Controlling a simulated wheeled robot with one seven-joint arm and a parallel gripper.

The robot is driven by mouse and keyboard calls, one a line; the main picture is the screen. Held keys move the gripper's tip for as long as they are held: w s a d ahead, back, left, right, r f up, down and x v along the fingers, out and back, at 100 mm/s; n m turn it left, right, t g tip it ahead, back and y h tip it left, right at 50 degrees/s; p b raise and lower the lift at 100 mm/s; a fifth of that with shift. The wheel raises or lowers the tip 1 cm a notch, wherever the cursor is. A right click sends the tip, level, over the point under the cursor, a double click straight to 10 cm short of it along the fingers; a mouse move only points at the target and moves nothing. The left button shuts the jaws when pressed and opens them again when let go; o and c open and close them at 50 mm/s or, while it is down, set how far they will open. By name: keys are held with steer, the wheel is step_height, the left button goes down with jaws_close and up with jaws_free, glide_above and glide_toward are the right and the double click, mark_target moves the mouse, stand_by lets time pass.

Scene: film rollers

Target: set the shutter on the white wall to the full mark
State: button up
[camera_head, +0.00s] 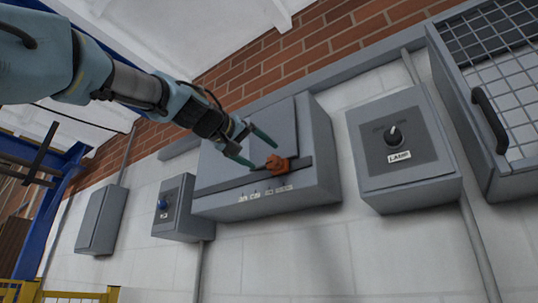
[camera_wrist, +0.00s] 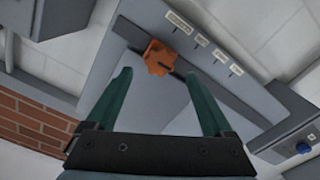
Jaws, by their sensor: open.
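The shutter is a grey wall box (camera_head: 322,150) with a dark horizontal slot and an orange knob (camera_head: 277,164). In the head view the knob sits toward the right part of the slot, above the rightmost of several small labels (camera_head: 284,189); their text is too small to read. My gripper (camera_head: 265,157) is open and empty, its green fingers pointing at the knob from the left. In the wrist view, turned about upside down, the orange knob (camera_wrist: 158,57) lies just beyond the open fingertips (camera_wrist: 158,75), roughly centred between them. I cannot tell whether they touch.
Right of the shutter box is a grey box with a rotary knob and label (camera_head: 398,145), then a mesh-covered cabinet (camera_head: 500,90) with a dark handle. Left are a box with a blue knob (camera_head: 175,208) and a plain grey box (camera_head: 102,220). Conduits run along the wall.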

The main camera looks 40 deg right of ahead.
mark_target(271, 161)
steer(key=p+x, duration=0.1)
steer(key=x, duration=0.4)
steer(key=shift+d+p, duration=0.1)
steer(key=shift+p, duration=0.25)
jaws_close()
stand_by(0.4)
